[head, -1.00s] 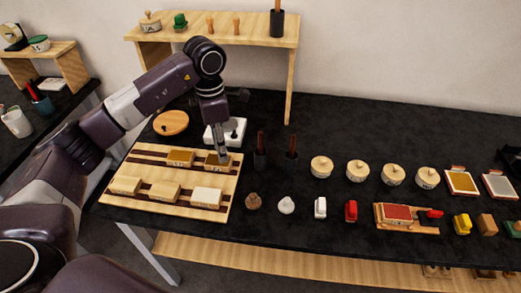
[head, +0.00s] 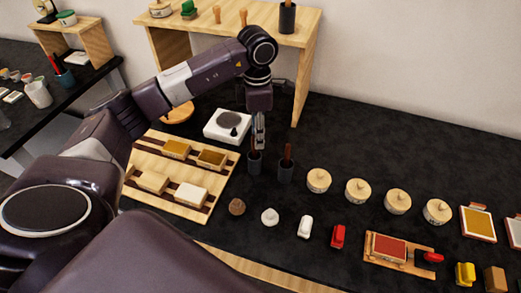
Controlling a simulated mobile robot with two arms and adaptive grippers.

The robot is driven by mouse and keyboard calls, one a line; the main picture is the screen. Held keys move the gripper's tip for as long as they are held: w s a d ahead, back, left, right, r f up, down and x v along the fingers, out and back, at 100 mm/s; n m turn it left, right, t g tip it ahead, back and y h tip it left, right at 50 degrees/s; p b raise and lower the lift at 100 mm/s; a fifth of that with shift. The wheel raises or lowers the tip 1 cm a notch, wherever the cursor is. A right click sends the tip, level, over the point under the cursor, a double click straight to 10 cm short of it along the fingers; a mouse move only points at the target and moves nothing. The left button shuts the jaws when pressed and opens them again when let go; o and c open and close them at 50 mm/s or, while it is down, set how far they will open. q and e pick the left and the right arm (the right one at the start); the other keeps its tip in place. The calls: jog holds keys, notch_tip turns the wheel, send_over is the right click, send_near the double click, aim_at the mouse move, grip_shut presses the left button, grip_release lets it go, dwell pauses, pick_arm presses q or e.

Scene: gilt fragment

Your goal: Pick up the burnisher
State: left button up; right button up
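Two dark cups stand side by side behind the row of small objects. Each has a brown-handled tool in it; I cannot tell for sure which tool is the burnisher. My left gripper (head: 258,132) points down directly above the left cup (head: 254,167), at the top of its brown handle (head: 255,154). The fingers look close together, but whether they touch or grip the handle is too small to tell. The right cup (head: 286,173) has its brown handle (head: 287,153) standing clear of the gripper. My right gripper is not in view.
A wooden tray (head: 167,204) with several blocks lies left of the cups. A white scale-like device (head: 228,125) is just left of the gripper. Lidded round pots (head: 318,181) stand to the right. A raised wooden shelf (head: 308,50) is behind the arm.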

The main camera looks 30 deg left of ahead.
aim_at(254, 153)
pick_arm(q)
jog(key=f+p, duration=0.1)
jog(key=s+a+f+p, duration=0.1)
jog(key=shift+s+f, duration=0.1)
jog(key=shift+f, duration=0.25)
jog(key=f, duration=0.1)
jog(key=f+p, duration=0.1)
jog(key=f, duration=0.1)
jog(key=shift+w+d, duration=0.1)
jog(key=shift+w, duration=0.2)
jog(key=c, duration=0.8)
grip_shut()
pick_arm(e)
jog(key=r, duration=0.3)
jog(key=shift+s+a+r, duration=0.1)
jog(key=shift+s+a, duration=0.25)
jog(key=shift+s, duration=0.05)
